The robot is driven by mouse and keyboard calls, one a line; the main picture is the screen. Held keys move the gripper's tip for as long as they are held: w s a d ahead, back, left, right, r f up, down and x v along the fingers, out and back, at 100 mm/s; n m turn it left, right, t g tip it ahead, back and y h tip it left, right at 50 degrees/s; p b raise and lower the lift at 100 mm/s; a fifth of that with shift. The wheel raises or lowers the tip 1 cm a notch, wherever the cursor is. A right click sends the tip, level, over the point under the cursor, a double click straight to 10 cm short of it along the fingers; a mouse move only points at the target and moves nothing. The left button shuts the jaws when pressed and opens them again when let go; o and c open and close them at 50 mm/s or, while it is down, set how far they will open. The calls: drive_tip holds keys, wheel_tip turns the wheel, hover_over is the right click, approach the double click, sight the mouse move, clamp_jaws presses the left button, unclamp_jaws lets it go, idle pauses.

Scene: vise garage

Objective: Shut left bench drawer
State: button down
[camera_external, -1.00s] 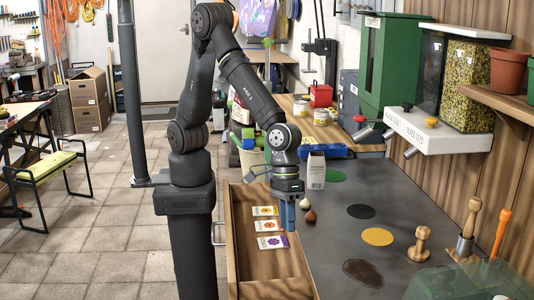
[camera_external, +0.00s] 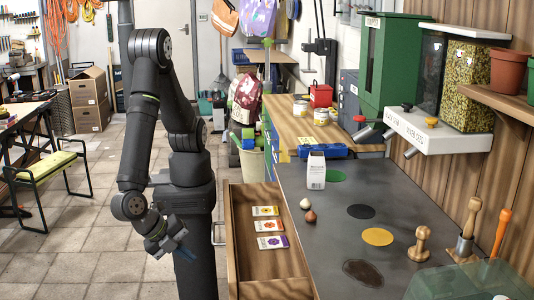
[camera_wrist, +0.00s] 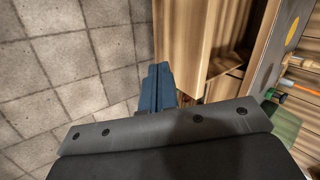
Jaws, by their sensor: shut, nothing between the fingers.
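The left bench drawer (camera_external: 232,240) is a wooden drawer pulled out from the dark-topped bench. Several seed packets, one of them purple (camera_external: 272,242), lie inside it. My gripper (camera_external: 178,248) is shut and empty, to the left of the drawer and apart from it, over the floor side. In the wrist view my blue fingertips (camera_wrist: 160,84) are together, just left of the drawer's wooden front (camera_wrist: 186,45). The drawer's handle (camera_external: 217,233) shows partly beside my arm.
The bench top (camera_external: 335,230) holds a white carton (camera_external: 316,171), two small bulbs and coloured round patches.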

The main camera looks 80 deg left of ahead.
drive_tip(key=s+m+t+h, duration=0.2)
drive_tip(key=s+m, duration=0.1)
drive_tip(key=s, duration=0.1)
drive_tip(key=w+f, duration=0.6)
drive_tip(key=w, duration=0.5)
drive_tip(key=shift+w+d+f, duration=0.15)
drive_tip(key=shift+d+f, duration=0.1)
drive_tip(key=shift+d, duration=0.1)
drive_tip(key=shift+w, duration=0.1)
drive_tip(key=w, duration=2.2)
drive_tip(key=shift+w, duration=0.1)
drive_tip(key=shift+r, duration=0.1)
